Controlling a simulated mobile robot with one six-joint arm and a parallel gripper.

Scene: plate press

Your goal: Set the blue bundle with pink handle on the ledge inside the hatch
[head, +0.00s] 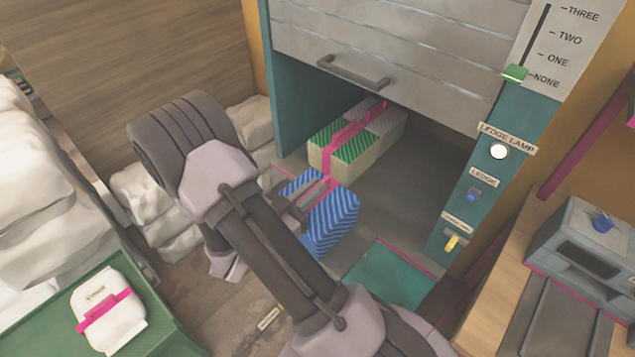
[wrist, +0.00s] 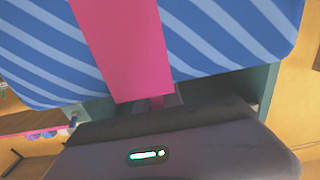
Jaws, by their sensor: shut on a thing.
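The blue striped bundle (head: 331,218) with its pink handle is at the front of the hatch opening, left of its middle, partly covered by my arm. My gripper (head: 306,199) is shut on it; its fingertips are mostly hidden. In the wrist view the blue bundle (wrist: 215,45) and a broad pink band fill the top of the picture. The ledge (head: 395,205) is the grey floor inside the hatch, below a raised slatted shutter (head: 400,60). I cannot tell whether the bundle touches the ledge.
A green and cream bundle with a pink strap (head: 350,143) stands on the ledge behind the blue one. The ledge is bare to its right. A teal post (head: 474,200) with switches bounds the right side. A green tray (head: 150,325) holds a white pack (head: 108,312) at lower left.

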